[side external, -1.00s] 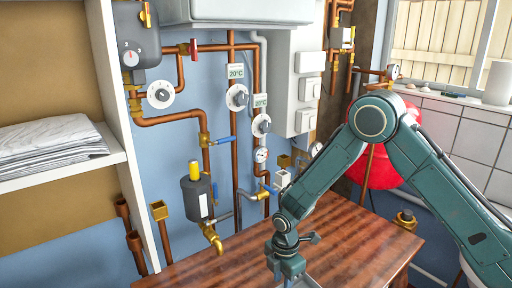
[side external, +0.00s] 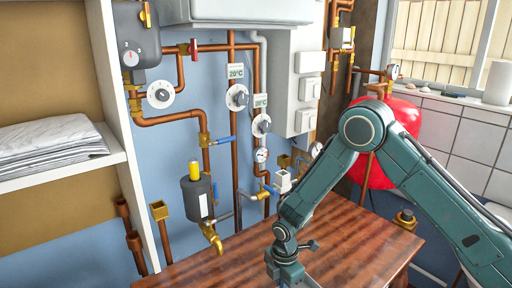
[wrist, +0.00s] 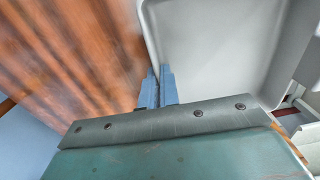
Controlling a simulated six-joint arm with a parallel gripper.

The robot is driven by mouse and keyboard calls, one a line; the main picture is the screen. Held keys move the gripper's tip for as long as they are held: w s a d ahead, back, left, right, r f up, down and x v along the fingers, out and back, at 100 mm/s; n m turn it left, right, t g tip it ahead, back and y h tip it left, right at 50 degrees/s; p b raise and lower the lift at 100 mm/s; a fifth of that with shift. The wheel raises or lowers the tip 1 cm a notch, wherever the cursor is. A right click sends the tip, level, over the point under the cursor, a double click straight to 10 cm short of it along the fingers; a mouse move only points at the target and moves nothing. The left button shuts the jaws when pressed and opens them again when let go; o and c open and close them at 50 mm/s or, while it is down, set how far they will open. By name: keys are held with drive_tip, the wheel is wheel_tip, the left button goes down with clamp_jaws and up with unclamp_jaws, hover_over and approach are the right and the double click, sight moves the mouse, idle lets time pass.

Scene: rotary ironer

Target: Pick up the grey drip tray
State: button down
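The grey drip tray (wrist: 215,60) fills the upper right of the wrist view, its near rim running down to my fingers. My gripper (wrist: 159,88) has its two blue fingers nearly together, with the tray's rim pinched between them. The tray looks sharp while the wood beside it is blurred. In the side view my gripper (side external: 285,274) is at the bottom edge, fingertips cut off. Only a sliver of the tray shows there, beside the gripper; its height above the table cannot be told.
The brown wooden table (side external: 350,240) lies under and behind my gripper, with its top mostly clear. Copper pipes and valves line the blue wall behind it, including a brass tap (side external: 212,238) at the table's left. A white shelf (side external: 60,175) with folded cloth is at the left.

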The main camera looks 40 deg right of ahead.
idle(0.4)
wheel_tip(320, 180, up, 20)
idle(0.8)
drive_tip(key=shift+a, duration=0.1)
idle(0.5)
